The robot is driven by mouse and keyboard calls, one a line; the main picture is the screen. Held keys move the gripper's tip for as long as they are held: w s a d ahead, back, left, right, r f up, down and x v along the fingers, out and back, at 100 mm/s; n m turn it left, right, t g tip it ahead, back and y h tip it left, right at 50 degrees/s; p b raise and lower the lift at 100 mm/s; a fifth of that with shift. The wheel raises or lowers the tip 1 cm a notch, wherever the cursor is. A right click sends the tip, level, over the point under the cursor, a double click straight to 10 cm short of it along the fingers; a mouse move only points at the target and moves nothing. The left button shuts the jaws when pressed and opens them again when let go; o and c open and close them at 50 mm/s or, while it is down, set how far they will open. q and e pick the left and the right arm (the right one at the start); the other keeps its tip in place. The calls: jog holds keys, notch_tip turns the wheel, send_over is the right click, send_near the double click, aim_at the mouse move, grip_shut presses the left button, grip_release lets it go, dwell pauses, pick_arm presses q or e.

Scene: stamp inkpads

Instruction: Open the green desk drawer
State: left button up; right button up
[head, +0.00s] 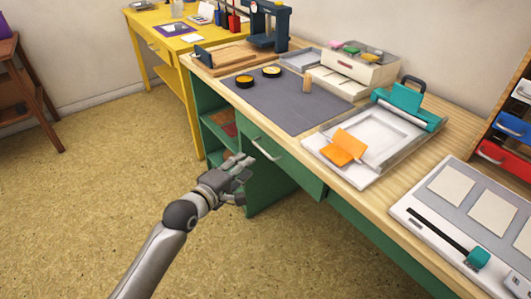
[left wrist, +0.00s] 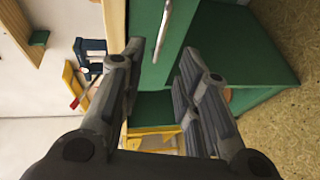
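The green desk drawer (head: 290,171) is under the wooden top of the long desk, and its front looks flush with the desk. Its thin silver handle (head: 265,151) is on the front. My left gripper (head: 243,178) is open and empty, just in front of the drawer and near the handle. In the left wrist view the handle (left wrist: 163,30) shows ahead, between the lines of the two spread fingers (left wrist: 161,52), and the fingers do not appear to touch it. The green drawer front (left wrist: 146,18) is behind the handle. My right gripper is not in view.
The desk top carries a grey mat (head: 290,105) with two round inkpads, a white tray (head: 375,140) with orange pieces, and a white board (head: 460,215). Open green shelves (head: 217,130) stand left of the drawer. The floor (head: 90,200) in front is clear.

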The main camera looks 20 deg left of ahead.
aim_at(262, 151)
pick_arm(q)
jog(key=b+x, duration=0.2)
jog(key=x, duration=0.7)
jog(key=shift+w+d+f, duration=0.1)
jog(key=shift+w+d, duration=0.05)
jog(key=shift+w, duration=0.4)
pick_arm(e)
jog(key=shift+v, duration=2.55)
pick_arm(q)
jog(key=shift+c, duration=0.3)
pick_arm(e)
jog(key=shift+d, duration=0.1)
pick_arm(q)
grip_shut()
